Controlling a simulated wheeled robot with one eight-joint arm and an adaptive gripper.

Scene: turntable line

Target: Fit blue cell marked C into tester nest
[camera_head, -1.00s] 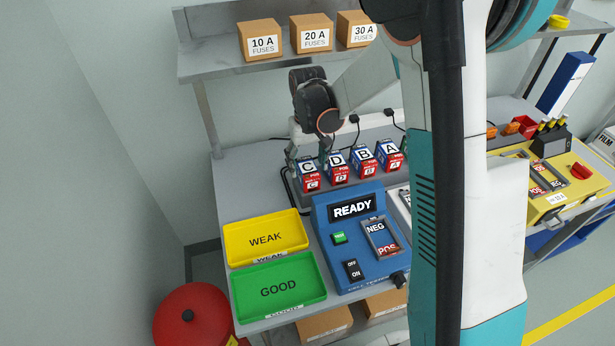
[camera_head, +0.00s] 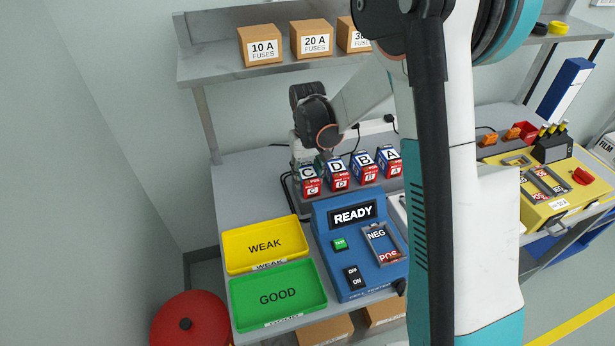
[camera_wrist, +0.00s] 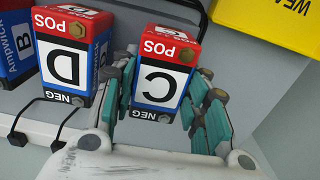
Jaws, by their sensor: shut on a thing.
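The cell marked C (camera_head: 310,181) stands at the left end of a row of similar red, white and blue cells on the bench. The blue tester (camera_head: 345,270) reads READY. Its nest (camera_head: 381,243), marked NEG at the back and POS at the front, looks empty.
Cell D (camera_wrist: 68,55) stands close beside C, with B (camera_head: 363,170) and A (camera_head: 389,164) further right. A yellow WEAK tray (camera_head: 290,262) and a green GOOD tray (camera_head: 318,305) lie left of the tester. A shelf (camera_head: 225,66) with fuse boxes hangs above.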

